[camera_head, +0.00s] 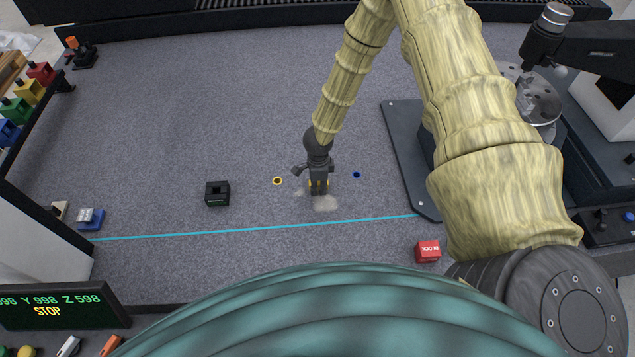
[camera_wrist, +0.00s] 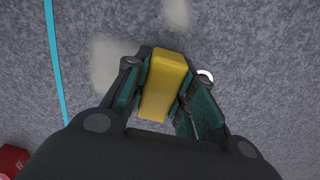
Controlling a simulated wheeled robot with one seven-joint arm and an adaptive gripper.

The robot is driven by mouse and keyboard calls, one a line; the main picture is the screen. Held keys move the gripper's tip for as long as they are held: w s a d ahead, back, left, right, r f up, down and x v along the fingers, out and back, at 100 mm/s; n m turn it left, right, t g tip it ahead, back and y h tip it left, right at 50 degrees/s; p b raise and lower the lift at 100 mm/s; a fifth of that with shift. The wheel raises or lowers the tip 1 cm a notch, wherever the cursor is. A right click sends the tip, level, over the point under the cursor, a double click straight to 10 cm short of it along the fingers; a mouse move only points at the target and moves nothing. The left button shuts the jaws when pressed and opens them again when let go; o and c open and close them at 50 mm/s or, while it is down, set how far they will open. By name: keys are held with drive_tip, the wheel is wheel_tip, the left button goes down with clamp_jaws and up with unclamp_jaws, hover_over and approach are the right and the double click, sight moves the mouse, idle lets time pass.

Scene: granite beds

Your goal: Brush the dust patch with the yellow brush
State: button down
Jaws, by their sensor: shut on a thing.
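My gripper (camera_head: 318,184) is near the middle of the grey granite bed (camera_head: 140,110), pointing down. In the wrist view my gripper (camera_wrist: 160,90) is shut on the yellow brush (camera_wrist: 165,85), a yellow block between its two fingers. The brush's underside is hidden. A pale dust patch (camera_head: 325,203) lies on the bed just in front of the gripper; in the wrist view a pale dust patch (camera_wrist: 105,65) shows beside the brush. A smaller pale smudge (camera_wrist: 177,12) lies farther up that view. Whether the brush touches the bed I cannot tell.
A yellow ring (camera_head: 277,181) and a blue ring (camera_head: 356,174) mark the bed either side of the gripper. A black block (camera_head: 217,193) stands left, a red block (camera_head: 427,251) front right. A cyan line (camera_head: 200,235) crosses the bed. A dark plate (camera_head: 405,150) stands at right.

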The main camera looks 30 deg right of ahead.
sight(319, 199)
drive_tip(key=shift+s+a+f+b, duration=0.15)
drive_tip(key=shift+s+a+b, duration=0.15)
drive_tip(key=shift+s+b, duration=0.4)
drive_tip(key=shift+s+a+f+b, duration=0.2)
drive_tip(key=shift+s+b, duration=0.25)
drive_tip(key=shift+s, duration=0.4)
drive_tip(key=shift+s+a+r+b, duration=0.2)
drive_tip(key=shift+s+a+b, duration=0.15)
drive_tip(key=shift+s+b, duration=0.3)
drive_tip(key=shift+s+a+b, duration=0.3)
drive_tip(key=shift+s+b, duration=0.5)
drive_tip(key=shift+b, duration=0.05)
drive_tip(key=shift+s+a+r+b, duration=0.2)
drive_tip(key=shift+s+a+b, duration=0.1)
drive_tip(key=shift+s+b, duration=0.3)
drive_tip(key=shift+w+d+r+p, duration=0.2)
drive_tip(key=shift+w+p, duration=0.15)
drive_tip(key=shift+p, duration=0.55)
drive_tip(key=w+p, duration=0.2)
drive_tip(key=shift+d+f+p, duration=0.1)
drive_tip(key=shift+d+p, duration=0.25)
drive_tip(key=shift+p, duration=0.05)
drive_tip(key=shift+w+d+f, duration=0.1)
drive_tip(key=shift+w+f, duration=0.05)
drive_tip(key=shift+w, duration=0.05)
drive_tip(key=shift+p, duration=0.4)
